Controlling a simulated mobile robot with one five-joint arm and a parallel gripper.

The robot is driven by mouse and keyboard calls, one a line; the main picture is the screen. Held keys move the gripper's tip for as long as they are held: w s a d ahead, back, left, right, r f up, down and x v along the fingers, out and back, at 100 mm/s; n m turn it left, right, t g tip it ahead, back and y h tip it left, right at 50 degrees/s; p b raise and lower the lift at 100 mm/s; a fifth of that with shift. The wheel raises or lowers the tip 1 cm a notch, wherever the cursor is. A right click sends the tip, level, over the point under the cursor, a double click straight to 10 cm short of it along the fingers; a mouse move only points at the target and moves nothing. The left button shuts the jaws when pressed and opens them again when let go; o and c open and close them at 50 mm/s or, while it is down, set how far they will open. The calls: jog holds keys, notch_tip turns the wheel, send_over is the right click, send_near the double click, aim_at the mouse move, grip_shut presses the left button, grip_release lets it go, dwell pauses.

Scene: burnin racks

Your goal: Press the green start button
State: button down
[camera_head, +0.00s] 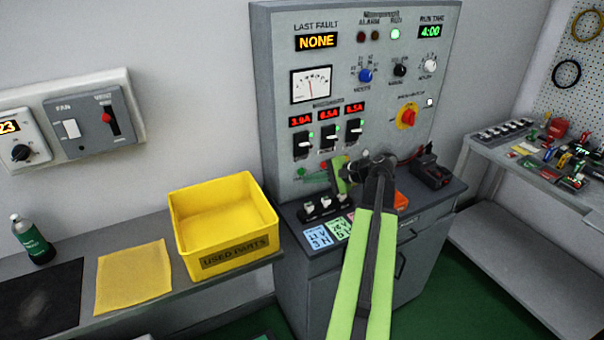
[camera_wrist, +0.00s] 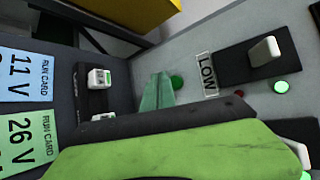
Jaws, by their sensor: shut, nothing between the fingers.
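The round green button (camera_head: 301,172) is low on the left of the grey panel front, left of a small red button (camera_head: 323,166). In the wrist view the green button (camera_wrist: 177,83) shows just beside my fingertips, partly covered by them. My gripper (camera_head: 316,179) is shut and empty, its dark green fingers pointing left along the panel. In the wrist view its fingertips (camera_wrist: 157,90) overlap the button's edge. I cannot tell whether they touch it. The red button (camera_wrist: 239,93) also shows in the wrist view, under a "LOW" label (camera_wrist: 207,75).
Toggle switches (camera_head: 303,143) sit above the buttons. Small white-topped modules (camera_head: 325,206) and run cards (camera_head: 317,237) lie on the ledge below. A yellow bin (camera_head: 240,262) stands left, and a dark device (camera_head: 432,174) right. The RUN lamp (camera_head: 395,34) glows green; RUN TIME (camera_head: 430,31) reads 4:00.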

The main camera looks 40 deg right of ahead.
jog(key=shift+s+a, duration=0.25)
jog(key=shift+s, duration=0.45)
jog(key=shift+s+a, duration=0.2)
jog(key=shift+s, duration=0.55)
jog(key=shift+s+a, duration=0.25)
jog(key=shift+s, duration=0.45)
